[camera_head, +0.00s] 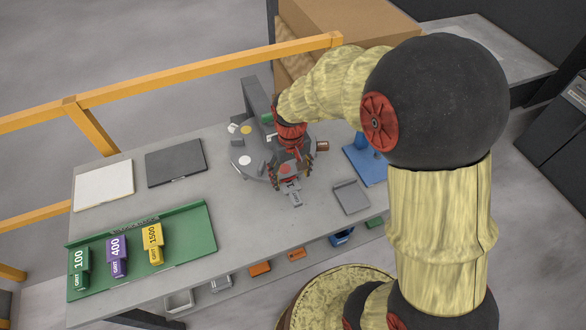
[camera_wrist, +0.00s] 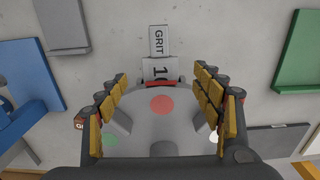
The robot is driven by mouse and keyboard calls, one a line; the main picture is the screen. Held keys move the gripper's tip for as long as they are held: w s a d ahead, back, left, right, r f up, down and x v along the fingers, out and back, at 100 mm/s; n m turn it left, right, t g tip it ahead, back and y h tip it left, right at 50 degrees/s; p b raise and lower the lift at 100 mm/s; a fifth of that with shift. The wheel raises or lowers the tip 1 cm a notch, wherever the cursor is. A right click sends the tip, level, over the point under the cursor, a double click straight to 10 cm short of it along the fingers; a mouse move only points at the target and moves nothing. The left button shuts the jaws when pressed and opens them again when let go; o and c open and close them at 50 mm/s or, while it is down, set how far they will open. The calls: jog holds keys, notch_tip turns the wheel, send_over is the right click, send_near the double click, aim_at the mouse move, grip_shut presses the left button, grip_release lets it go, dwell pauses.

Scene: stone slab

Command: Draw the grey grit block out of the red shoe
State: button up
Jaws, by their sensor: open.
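The grey grit block (camera_wrist: 159,41) is pale grey, with "GRIT" on its narrow end and a partly hidden number on its wider part. It also shows below my gripper in the head view (camera_head: 295,198). The red shoe (camera_wrist: 181,81) shows only as thin red edges around the block's wide end, beside the red dot on the grey disc (camera_wrist: 185,132). The narrow end sticks out beyond the disc. My gripper (camera_wrist: 161,75) is open, its yellow-padded fingers on either side of the block's wide end, apart from it. In the head view my gripper (camera_head: 290,178) hides most of the shoe.
A green tray (camera_head: 190,248) holds green, purple and yellow grit blocks at the front left. A small grey tray (camera_head: 351,197) and a blue stand (camera_head: 365,165) are to the right. White and dark plates lie back left. An orange rail (camera_head: 200,72) runs behind.

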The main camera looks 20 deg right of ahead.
aim_at(298, 201)
jog(key=shift+f+b, duration=0.5)
jog(key=shift+f, duration=2.25)
jog(key=shift+c, duration=1.1)
jog(key=c, duration=1.3)
jog(key=shift+s+p, duration=0.45)
jog(key=shift+s, duration=2.15)
jog(key=shift+r, duration=0.1)
jog(key=s+r+p, duration=0.3)
